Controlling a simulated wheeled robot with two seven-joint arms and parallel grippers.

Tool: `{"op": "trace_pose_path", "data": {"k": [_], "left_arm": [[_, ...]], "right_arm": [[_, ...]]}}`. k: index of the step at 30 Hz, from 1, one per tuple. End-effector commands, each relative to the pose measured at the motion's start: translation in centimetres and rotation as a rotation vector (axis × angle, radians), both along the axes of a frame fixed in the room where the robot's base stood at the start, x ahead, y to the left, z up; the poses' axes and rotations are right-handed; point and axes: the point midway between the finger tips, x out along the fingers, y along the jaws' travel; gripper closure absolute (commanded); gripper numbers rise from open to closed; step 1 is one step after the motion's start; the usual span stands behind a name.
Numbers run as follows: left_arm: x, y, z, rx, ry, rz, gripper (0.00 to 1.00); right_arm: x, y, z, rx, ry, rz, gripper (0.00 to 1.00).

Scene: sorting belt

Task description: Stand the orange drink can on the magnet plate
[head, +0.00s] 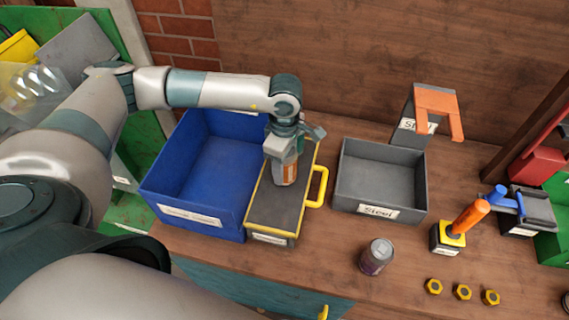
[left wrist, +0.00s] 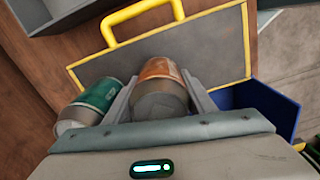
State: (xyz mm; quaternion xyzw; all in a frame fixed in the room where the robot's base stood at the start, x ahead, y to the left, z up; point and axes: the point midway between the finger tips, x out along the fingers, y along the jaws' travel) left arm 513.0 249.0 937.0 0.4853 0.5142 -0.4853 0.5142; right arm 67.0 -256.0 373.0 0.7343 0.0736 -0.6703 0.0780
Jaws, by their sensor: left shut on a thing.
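The orange drink can (head: 286,172) is between the fingers of my left gripper (head: 284,158), which is shut on it. It looks upright over the dark, yellow-edged magnet plate (head: 272,213); I cannot tell whether its base touches. In the left wrist view the can (left wrist: 160,92) shows its grey end towards the camera, between both fingers (left wrist: 160,105), with the plate (left wrist: 205,55) behind it. A green can (left wrist: 95,100) is close beside one finger there; in the head view it is mostly hidden by the gripper. My right gripper is not in view.
A blue bin (head: 160,205) is left of the plate, and a grey steel bin (head: 378,196) is to the right past the yellow handle (head: 318,187). A purple-grey can (head: 376,257) stands in front. Several yellow nuts (head: 462,292) and an orange-handled tool (head: 468,217) are at right.

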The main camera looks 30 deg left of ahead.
Motion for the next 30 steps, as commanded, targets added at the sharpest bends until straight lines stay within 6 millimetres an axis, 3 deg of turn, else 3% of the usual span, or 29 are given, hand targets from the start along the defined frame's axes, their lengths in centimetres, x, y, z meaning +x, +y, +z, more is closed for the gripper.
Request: {"op": "trace_pose_path", "data": {"k": [3,4,6,21,30], "left_arm": [[0.0,0.0,-0.4,0.000,0.000,0.000,0.71],[0.0,0.0,-0.2,0.000,0.000,0.000,0.43],[0.0,0.0,-0.2,0.000,0.000,0.000,0.31],[0.1,0.0,0.3,-0.001,-0.001,0.000,0.31],[0.1,0.0,4.4,-0.002,-0.005,-0.001,0.31]], "right_arm": [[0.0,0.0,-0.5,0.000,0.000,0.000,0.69],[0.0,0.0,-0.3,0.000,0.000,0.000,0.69],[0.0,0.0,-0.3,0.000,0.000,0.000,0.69],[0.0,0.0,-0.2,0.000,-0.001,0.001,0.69],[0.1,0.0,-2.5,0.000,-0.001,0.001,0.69]]}}
